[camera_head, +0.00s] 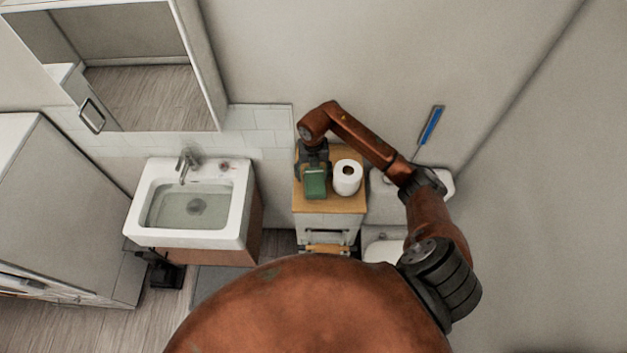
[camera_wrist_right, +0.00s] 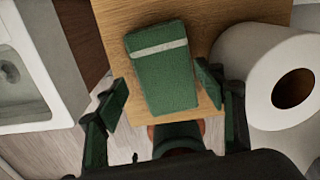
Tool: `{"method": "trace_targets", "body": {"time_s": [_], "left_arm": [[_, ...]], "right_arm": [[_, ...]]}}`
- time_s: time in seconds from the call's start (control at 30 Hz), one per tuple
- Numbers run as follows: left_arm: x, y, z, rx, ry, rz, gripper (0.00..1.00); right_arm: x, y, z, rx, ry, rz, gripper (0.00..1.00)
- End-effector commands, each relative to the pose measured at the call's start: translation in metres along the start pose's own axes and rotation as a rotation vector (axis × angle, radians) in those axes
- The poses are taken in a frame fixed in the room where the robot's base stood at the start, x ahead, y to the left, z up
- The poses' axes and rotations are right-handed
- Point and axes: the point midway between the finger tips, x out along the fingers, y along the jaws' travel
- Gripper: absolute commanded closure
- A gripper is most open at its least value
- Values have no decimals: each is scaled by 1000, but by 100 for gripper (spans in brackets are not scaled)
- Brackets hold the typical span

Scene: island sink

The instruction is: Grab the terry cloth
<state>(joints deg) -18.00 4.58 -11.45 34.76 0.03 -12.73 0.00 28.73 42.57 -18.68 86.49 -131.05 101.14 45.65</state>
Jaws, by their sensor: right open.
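The terry cloth (camera_head: 315,184) is green and folded into a small rectangle on the wooden top of a narrow cabinet. The right wrist view shows the cloth (camera_wrist_right: 165,75) with a pale stripe across its far end. My right gripper (camera_head: 313,163) is over the back of the cabinet top, right by the cloth. In the wrist view the right gripper (camera_wrist_right: 160,95) is open, with one finger on each side of the cloth's near part. A gap shows on the left; the right finger is very close. Contact cannot be told. My left gripper is not in view.
A white paper roll (camera_head: 346,180) stands close to the right of the cloth on the cabinet top (camera_head: 335,207). A white sink (camera_head: 143,200) is to the left, a toilet (camera_head: 385,250) to the right. A blue-handled item (camera_head: 431,126) is by the wall.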

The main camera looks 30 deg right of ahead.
Motion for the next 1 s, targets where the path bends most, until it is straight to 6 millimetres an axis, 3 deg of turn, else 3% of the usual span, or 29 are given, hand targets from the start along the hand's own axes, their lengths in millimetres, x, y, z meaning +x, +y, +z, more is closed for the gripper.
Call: {"method": "trace_targets", "body": {"time_s": [0.1, 0.2, 0.5, 0.73, 1.0], "left_arm": [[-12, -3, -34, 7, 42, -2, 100], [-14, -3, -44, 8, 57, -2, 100], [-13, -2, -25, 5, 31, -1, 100], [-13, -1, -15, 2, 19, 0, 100], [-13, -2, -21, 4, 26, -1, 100]], "right_arm": [[17, -1, -2, 3, 5, 1, 37], [29, -2, -1, 2, 2, 0, 37], [35, -1, 0, 0, 0, 0, 37], [35, -2, 0, 1, 0, 0, 52], [36, -2, 0, 1, 0, 0, 70]]}}
